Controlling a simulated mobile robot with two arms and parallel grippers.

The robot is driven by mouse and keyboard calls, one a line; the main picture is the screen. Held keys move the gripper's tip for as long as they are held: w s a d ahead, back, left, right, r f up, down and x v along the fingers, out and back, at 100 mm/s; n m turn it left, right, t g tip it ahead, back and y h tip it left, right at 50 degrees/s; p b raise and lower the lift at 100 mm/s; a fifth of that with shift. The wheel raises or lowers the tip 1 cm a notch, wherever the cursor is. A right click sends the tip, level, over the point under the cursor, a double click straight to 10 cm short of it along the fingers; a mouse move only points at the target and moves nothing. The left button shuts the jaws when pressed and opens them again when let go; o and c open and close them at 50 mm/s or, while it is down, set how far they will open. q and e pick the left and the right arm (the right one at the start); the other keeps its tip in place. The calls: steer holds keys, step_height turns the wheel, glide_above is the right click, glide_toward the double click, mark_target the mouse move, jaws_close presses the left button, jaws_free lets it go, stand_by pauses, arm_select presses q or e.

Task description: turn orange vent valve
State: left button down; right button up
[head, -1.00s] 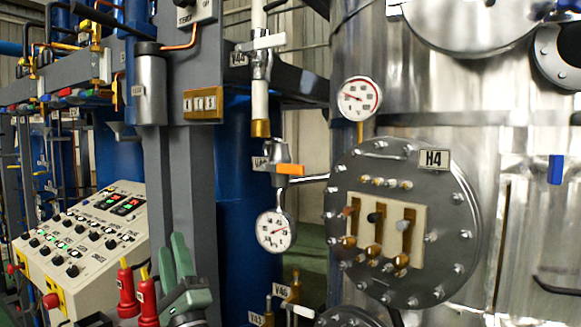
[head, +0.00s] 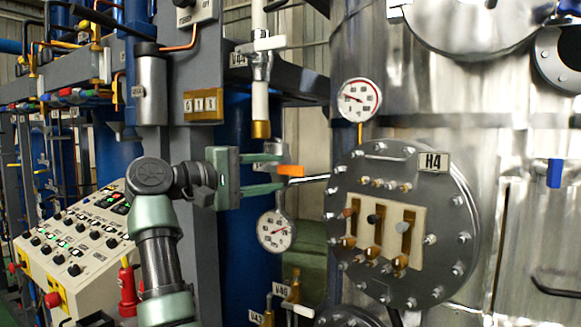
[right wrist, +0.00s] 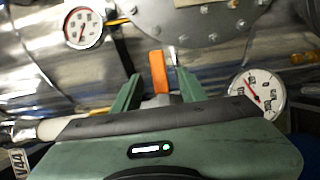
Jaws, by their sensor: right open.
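In the right wrist view the orange handle (right wrist: 158,72) shows between and just beyond the two open fingertips (right wrist: 155,82). I cannot tell whether the fingers touch it. The valve body is partly hidden by the gripper. My left gripper is not in view.
A steel vessel with a bolted round flange (head: 452,215) stands at the right. Another gauge (head: 359,99) sits above the flange. A white and brass vertical pipe (head: 260,105) runs above the valve. A control panel (head: 85,235) and red-handled item (head: 127,290) are at lower left.

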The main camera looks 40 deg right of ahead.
mark_target(289, 171)
steer(key=d, duration=0.1)
steer(key=d+p, duration=0.1)
steer(key=d, duration=0.1)
steer(key=d+p, duration=0.1)
steer(key=d, duration=0.1)
steer(key=shift+s+d, duration=0.1)
steer(key=shift+s, duration=0.25)
jaws_close()
stand_by(1.1)
